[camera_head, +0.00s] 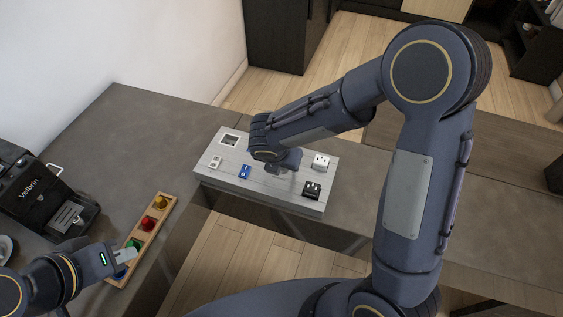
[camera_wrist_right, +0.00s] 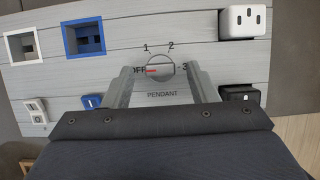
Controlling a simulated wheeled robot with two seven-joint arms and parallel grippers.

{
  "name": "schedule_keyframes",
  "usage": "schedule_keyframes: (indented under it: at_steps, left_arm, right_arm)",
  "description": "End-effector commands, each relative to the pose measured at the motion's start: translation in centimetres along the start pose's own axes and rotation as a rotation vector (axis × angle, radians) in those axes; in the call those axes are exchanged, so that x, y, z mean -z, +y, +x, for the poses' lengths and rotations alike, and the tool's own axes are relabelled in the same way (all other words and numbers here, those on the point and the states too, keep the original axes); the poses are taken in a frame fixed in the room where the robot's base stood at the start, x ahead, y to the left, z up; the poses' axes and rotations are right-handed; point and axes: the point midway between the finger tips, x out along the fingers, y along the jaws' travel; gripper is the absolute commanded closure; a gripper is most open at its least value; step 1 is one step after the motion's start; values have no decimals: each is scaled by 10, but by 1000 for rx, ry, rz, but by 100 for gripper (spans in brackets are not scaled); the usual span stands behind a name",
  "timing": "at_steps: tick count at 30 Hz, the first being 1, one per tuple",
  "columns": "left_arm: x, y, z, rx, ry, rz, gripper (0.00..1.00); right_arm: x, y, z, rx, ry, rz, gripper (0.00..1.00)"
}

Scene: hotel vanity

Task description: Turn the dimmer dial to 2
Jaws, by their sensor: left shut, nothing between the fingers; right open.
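The dimmer dial (camera_wrist_right: 160,69) is a small round grey knob on the grey slatted panel (camera_wrist_right: 225,60), with marks OFF, 1, 2 and 3 around it and PENDANT below. Its red pointer line points left, at OFF. My right gripper (camera_wrist_right: 159,72) is open, with one finger on each side of the dial; I cannot tell whether they touch it. In the head view my right gripper (camera_head: 285,168) is over the panel (camera_head: 225,178) and hides the dial. My left gripper (camera_head: 130,252) is shut and empty, at the left over a wooden strip.
The wooden strip (camera_head: 149,223) carries several coloured knobs. A black coffee machine (camera_head: 45,195) stands at far left. The panel also holds a blue switch (camera_head: 244,172), a white socket (camera_head: 321,161), a black socket (camera_head: 311,190) and a white switch (camera_head: 215,162). The counter behind the panel is clear.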

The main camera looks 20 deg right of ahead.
Motion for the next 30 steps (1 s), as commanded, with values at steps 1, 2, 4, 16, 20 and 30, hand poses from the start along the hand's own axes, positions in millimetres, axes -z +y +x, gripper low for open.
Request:
schedule_keyframes:
  at_steps: [1,2,4,16,20,30]
  left_arm:
    - [0,0,0,0,0,0,100]
    - [0,0,0,0,0,0,100]
    - [0,0,0,0,0,0,100]
    - [0,0,0,0,0,0,100]
    - [0,0,0,0,0,0,100]
    - [0,0,0,0,0,0,100]
  right_arm:
    - [0,0,0,0,0,0,47]
    - [0,0,0,0,0,1,47]
    - [0,0,0,0,0,1,47]
    - [0,0,0,0,0,1,92]
    - [0,0,0,4,0,8,92]
    - [0,3,-1,59,0,142,92]
